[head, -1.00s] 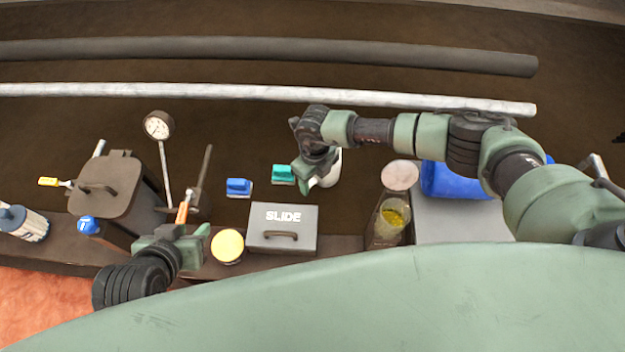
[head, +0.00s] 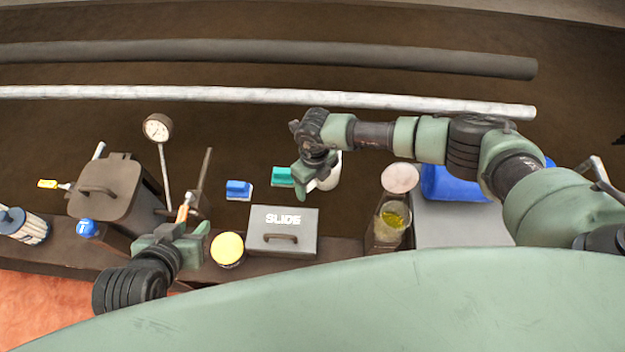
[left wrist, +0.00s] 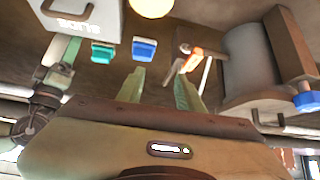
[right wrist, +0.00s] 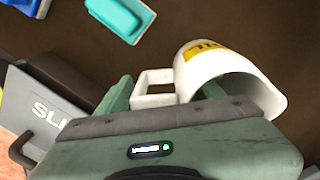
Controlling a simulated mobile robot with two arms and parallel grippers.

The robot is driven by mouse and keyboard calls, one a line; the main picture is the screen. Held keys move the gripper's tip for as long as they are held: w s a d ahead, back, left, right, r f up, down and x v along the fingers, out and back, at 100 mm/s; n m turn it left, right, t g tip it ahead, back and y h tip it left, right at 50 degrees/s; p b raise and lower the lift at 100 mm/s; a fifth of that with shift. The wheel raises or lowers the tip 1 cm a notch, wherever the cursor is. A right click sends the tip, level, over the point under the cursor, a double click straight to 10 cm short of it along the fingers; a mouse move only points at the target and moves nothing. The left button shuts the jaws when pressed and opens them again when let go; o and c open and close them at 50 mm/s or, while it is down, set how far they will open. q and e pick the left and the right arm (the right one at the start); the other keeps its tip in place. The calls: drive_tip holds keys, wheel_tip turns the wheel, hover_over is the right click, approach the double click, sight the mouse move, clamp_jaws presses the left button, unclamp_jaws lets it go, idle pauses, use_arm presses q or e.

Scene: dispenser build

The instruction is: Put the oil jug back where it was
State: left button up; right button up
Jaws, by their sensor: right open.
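The oil jug, a white jug with a yellow label (right wrist: 205,50), stands on the dark surface; in the head view it shows partly (head: 332,168) behind my right gripper (head: 309,187). In the right wrist view its square handle (right wrist: 152,88) lies between the spread fingers of my right gripper (right wrist: 165,95). The right finger overlaps the jug's body; I cannot tell whether it touches. My left gripper (head: 190,232) is open and empty near the front edge, left of a yellow round lid; its fingers are apart in the left wrist view (left wrist: 158,90).
A teal block (head: 282,175) and a blue block (head: 239,189) lie left of the jug. A glass container with yellow contents (head: 390,220) stands to the right. A dial gauge (head: 157,127) rises at left. Pipes run behind.

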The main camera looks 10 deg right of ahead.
use_arm(q)
drive_tip(key=shift+s, duration=0.1)
use_arm(e)
drive_tip(key=shift+r, duration=0.1)
wheel_tip(320, 180, up, 6)
drive_tip(key=shift+w+d+r+p, duration=0.1)
drive_tip(key=shift+r+p, duration=0.15)
drive_tip(key=shift+p, duration=0.9)
wheel_tip(320, 180, up, 4)
drive_tip(key=shift+r+p, duration=0.15)
drive_tip(key=shift+p, duration=0.3)
drive_tip(key=shift+d+r, duration=0.1)
drive_tip(key=shift+r, duration=0.55)
use_arm(q)
drive_tip(key=s+a+f+g+y, duration=0.1)
drive_tip(key=s+g, duration=0.3)
drive_tip(key=s, duration=0.4)
drive_tip(key=shift+a, duration=0.8)
drive_tip(key=shift+s, duration=0.1)
